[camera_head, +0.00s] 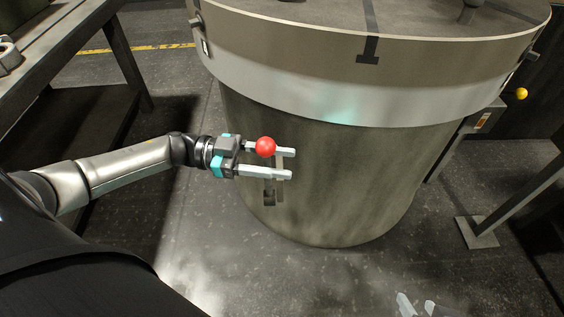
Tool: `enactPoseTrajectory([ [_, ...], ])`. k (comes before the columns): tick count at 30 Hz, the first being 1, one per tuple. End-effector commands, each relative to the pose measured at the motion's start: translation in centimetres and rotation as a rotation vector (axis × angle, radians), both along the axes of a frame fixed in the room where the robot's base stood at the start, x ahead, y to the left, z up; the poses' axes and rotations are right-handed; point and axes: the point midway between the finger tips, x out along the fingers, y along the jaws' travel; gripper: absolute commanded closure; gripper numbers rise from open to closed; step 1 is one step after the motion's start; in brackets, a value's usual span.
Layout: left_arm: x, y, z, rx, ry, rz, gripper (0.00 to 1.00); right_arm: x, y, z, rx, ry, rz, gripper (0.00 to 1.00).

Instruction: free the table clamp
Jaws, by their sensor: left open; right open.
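A red ball knob (265,147) shows at the front of the round table's drum-shaped base (340,180). A pale upright piece, likely its lever, and a dark bracket (268,196) show just below it; the join is partly hidden by my fingers. My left gripper (291,164) is open at the knob. Its far finger passes behind the ball in the picture and its near finger lies below it; I cannot tell whether either touches. Pale fingertips of my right gripper (416,305) show at the bottom edge, apart and empty, far from the knob.
The round table top (300,12) with a pale rim overhangs the base above my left gripper. A bench (65,40) stands at upper left. The floor in front is clear.

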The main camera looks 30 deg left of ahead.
Motion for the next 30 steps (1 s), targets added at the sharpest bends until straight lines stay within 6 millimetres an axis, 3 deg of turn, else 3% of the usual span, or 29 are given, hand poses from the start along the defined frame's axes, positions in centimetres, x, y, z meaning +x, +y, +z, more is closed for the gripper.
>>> enactPoseTrajectory([
  [13,0.27,-0.76,0.03,-0.001,0.000,0.000,0.51,0.36,0.43,-0.05,0.013,-0.030,0.006,0.50],
  [26,0.26,-0.71,0.02,0.000,0.000,0.001,0.98,0.33,0.43,-0.07,0.013,-0.029,0.006,0.50],
  [30,0.26,-0.71,0.01,0.000,0.000,0.001,1.00,0.32,0.43,-0.07,0.013,-0.028,0.006,0.50],
])
